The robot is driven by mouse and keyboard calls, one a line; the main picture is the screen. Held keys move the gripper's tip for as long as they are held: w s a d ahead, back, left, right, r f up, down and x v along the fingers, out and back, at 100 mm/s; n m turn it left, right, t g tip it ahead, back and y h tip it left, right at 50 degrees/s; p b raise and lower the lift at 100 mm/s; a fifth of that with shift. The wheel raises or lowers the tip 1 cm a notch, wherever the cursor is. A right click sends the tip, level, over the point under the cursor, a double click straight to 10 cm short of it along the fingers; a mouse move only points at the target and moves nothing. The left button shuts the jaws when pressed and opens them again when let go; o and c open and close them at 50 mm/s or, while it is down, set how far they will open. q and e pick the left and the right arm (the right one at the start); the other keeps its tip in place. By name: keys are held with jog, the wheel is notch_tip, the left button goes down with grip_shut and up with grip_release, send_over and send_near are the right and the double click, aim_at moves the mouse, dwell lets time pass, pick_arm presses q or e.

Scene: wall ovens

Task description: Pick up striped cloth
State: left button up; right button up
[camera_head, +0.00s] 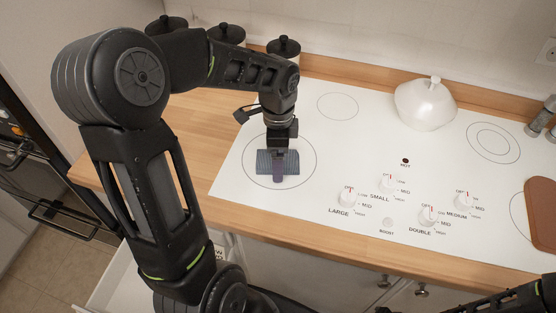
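The striped cloth (263,163) is small, dark blue-grey, and lies on the front left burner ring of the white cooktop (330,150). My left gripper (279,175) reaches down over the middle of the cloth, its fingers overlapping it in the picture. I cannot tell whether the fingers are closed on the cloth or just above it. Part of the cloth is hidden behind the gripper. Part of my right arm shows at the bottom right corner, but its fingertips are not visible.
A white lidded pot (426,103) stands at the back of the cooktop. Several dark-lidded canisters (284,50) stand at the back left. Control knobs (388,182) sit at the front. A brown board (541,213) and shakers (541,116) are at right. The cooktop centre is clear.

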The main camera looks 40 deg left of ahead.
pick_arm(q)
jog(key=shift+c, duration=0.5)
jog(key=c, duration=1.3)
